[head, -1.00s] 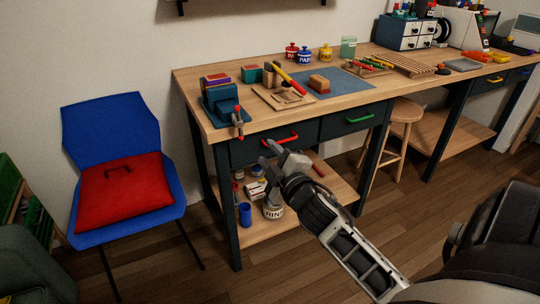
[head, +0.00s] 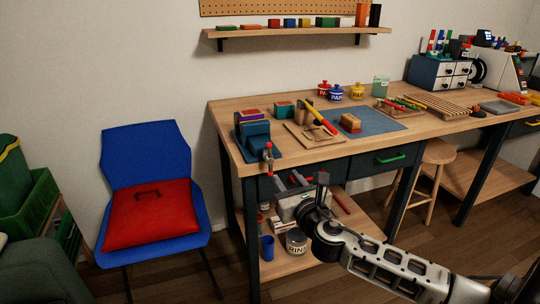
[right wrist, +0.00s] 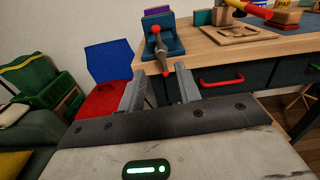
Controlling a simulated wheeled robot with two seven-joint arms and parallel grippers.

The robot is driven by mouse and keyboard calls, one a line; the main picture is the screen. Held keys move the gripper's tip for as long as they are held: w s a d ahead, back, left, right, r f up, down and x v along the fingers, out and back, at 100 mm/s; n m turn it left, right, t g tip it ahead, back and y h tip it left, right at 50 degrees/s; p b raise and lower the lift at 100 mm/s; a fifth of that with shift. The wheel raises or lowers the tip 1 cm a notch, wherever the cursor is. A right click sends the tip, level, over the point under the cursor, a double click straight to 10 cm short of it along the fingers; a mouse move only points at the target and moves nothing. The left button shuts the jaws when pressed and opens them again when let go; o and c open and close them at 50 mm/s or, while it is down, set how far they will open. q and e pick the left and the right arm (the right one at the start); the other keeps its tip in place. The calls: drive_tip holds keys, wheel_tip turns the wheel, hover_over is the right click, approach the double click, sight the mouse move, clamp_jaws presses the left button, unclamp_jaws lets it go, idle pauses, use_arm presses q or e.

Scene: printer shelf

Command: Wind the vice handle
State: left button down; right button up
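The blue vice (head: 255,138) stands at the left front corner of the workbench (head: 300,152). Its handle (head: 268,158), a grey bar with red ball ends, hangs upright at the bench's front edge. My right gripper (head: 288,181) is in front of the bench, below the handle and a little to its right, apart from it. In the right wrist view the vice (right wrist: 165,40) and its handle (right wrist: 160,50) appear straight ahead, with the handle between the two spread fingers in the picture. The right gripper is open and empty. My left gripper is not in view.
A blue chair (head: 140,155) with a red cushion (head: 148,215) stands left of the bench. A red drawer handle (right wrist: 222,82) is just right of the vice. The lower shelf holds cans and a blue cup (head: 267,248). A wooden stool (head: 437,160) is farther right.

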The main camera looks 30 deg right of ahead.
sight(271, 157)
drive_tip(key=x, duration=1.2)
drive_tip(key=shift+w+b, duration=0.35)
drive_tip(key=shift+b, duration=0.05)
clamp_jaws()
